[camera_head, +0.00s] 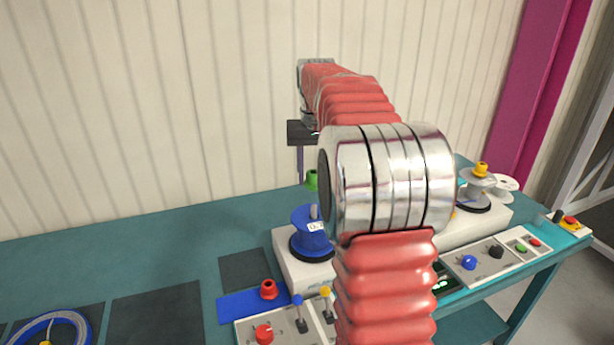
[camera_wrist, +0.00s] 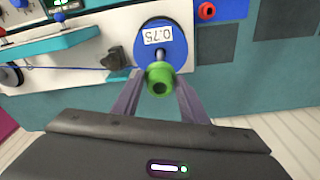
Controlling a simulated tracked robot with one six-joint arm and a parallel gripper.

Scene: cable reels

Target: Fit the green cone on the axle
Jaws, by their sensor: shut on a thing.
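The green cone (camera_wrist: 160,78) is between the fingers of my gripper (camera_wrist: 158,84) in the wrist view, and the gripper is shut on it. In the head view the green cone (camera_head: 312,181) hangs above the blue reel (camera_head: 311,233), apart from it. The axle (camera_head: 314,211) stands up through the middle of the blue reel, just under the cone. In the wrist view the blue reel (camera_wrist: 174,36) with its 0.75 label lies beyond the cone, and the cone hides part of it. My arm hides much of the machine in the head view.
A second reel with a yellow cone (camera_head: 481,170) stands at the right. Control levers (camera_head: 299,311) rise at the front. The teal bench (camera_head: 130,240) is clear at the back left.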

